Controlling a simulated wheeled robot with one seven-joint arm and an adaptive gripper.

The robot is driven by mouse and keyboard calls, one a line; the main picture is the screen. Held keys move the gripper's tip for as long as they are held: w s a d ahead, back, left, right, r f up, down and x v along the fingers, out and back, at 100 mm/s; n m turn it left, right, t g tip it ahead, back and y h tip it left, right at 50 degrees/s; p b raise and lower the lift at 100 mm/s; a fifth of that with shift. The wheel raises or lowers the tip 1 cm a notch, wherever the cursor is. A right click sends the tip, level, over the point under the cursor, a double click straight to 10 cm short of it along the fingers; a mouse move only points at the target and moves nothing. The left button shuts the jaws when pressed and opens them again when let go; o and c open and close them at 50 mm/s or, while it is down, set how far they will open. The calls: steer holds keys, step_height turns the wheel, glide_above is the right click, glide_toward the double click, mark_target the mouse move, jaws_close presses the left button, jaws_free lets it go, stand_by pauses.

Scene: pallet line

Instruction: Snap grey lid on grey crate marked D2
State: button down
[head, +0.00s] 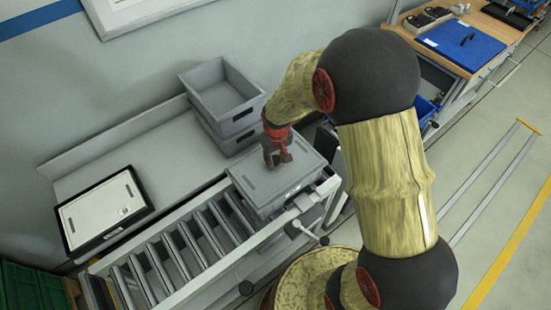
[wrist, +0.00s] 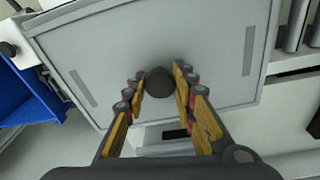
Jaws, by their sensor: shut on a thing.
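The grey lid (head: 262,183) is flat and rectangular and lies over the grey crate (head: 268,211) at the right end of the roller conveyor. My gripper (head: 278,158) is above the lid, shut on its dark round knob. The wrist view shows the knob (wrist: 160,84) between the two fingers (wrist: 160,78), with the lid (wrist: 110,50) spread out behind it. The lid looks roughly level and in line with the crate. I cannot tell whether it is pressed down all round. Most of the crate is hidden under the lid, and no D2 mark is readable.
Stacked open grey crates (head: 222,100) stand on the bench behind. A black-edged panel (head: 103,208) lies at the bench's left. Empty conveyor rollers (head: 185,248) run left of the crate. A black-knobbed handle (head: 308,232) sticks out at the front. A blue board (head: 462,45) lies on the far-right table.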

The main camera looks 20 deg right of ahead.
stand_by(0.3)
steer(key=c, duration=1.4)
jaws_free()
steer(key=o, duration=0.3)
steer(key=shift+o, duration=1)
steer(key=shift+r+p, duration=2.4)
steer(key=shift+r, duration=1.1)
steer(key=shift+c, duration=0.5)
